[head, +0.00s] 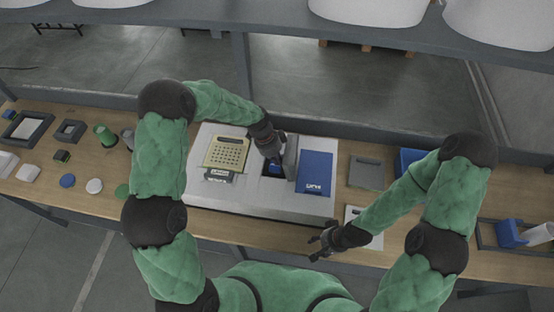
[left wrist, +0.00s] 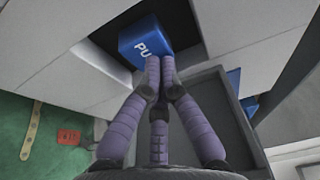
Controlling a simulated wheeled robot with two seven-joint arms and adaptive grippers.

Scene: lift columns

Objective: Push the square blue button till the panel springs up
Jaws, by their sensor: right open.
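The square blue button (head: 274,169) sits in a dark square recess in the white top of a box (head: 215,192). In the left wrist view the button (left wrist: 140,36) shows part of a white word beginning "PU". My left gripper (head: 277,160) is over the recess. In the left wrist view its fingertips (left wrist: 160,62) are together, at the button's near edge; I cannot tell whether they touch it. A grey panel (head: 291,157) stands raised beside the recess. My right gripper (head: 322,243) is open and empty near the table's front edge.
A larger blue plate (head: 315,172) with white lettering lies right of the recess. A beige gridded plate (head: 226,153) is on the left. Small items, including a green cup (head: 105,134), stand on the table's left. A grey square (head: 367,172) lies right of the box.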

